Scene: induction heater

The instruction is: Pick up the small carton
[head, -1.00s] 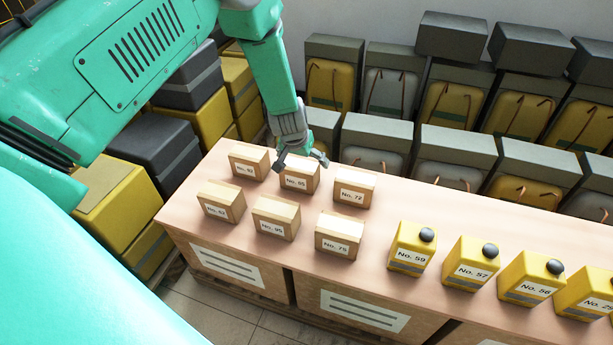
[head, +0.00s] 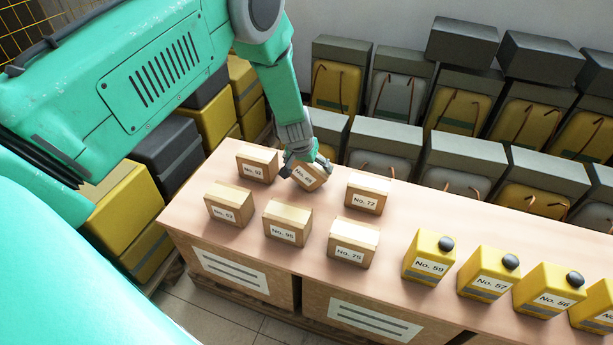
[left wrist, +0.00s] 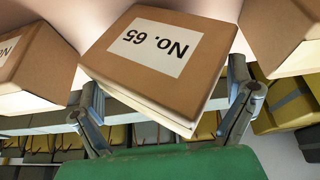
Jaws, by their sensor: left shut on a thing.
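A small brown carton (head: 309,178) with a white label is tilted in my left gripper (head: 306,167), at the back middle of the group of cartons. In the left wrist view the carton (left wrist: 160,50) reads "No. 65" upside down. The left gripper (left wrist: 165,105) has one finger on each side of it and is shut on it. In the head view the fingers hide part of its top, and I cannot tell how far it is off the table. My right gripper is not in view.
Other small cartons stand close by, including No. 92 (head: 256,164), No. 72 (head: 367,192) and No. 95 (head: 287,222). Yellow canisters (head: 430,257) line the right of the table (head: 340,300). Grey and yellow cases (head: 460,165) stand behind it.

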